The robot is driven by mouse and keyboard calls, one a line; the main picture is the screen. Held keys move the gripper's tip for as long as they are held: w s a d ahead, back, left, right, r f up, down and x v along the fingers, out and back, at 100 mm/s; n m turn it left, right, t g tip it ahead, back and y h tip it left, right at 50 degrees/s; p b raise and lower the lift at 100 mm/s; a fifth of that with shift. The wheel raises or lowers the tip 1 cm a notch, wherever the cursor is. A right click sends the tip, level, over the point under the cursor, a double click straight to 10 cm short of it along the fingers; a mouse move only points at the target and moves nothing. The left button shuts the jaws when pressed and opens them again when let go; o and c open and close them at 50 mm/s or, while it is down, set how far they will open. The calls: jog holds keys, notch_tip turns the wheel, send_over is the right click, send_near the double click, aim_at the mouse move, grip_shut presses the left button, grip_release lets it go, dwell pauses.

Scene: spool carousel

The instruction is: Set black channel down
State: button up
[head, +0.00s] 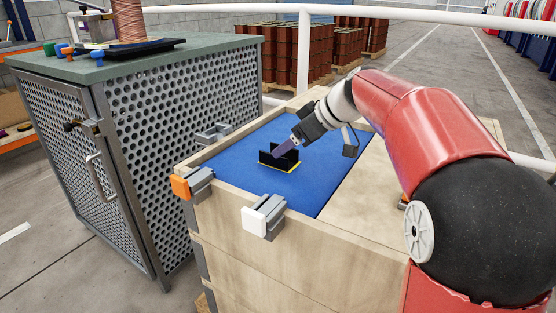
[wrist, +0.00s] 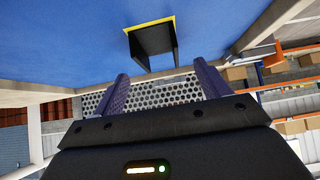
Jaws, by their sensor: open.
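The black channel (head: 279,158) stands on the blue mat (head: 240,151) atop the wooden crate, on a thin yellow-edged base. In the wrist view the channel (wrist: 153,45) shows with two side walls and a yellow edge, ahead of the fingers. My gripper (head: 292,144) is just to the upper right of the channel in the head view. In the wrist view its two purple fingers (wrist: 162,88) are spread, with nothing between them but background. A finger overlaps the channel's right side in the head view; I cannot tell whether they touch.
The wooden crate (head: 290,264) has an orange-capped clamp (head: 181,187) and a white-capped clamp (head: 257,218) on its near rim. A perforated metal cabinet (head: 185,120) with a green top stands to the left, carrying a copper spool (head: 129,20). The blue mat around the channel is clear.

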jog(key=x, duration=0.5)
jog(key=shift+w+a+f, duration=0.1)
jog(key=shift+c, duration=0.2)
jog(key=shift+p, duration=0.3)
jog(key=c, duration=1.1)
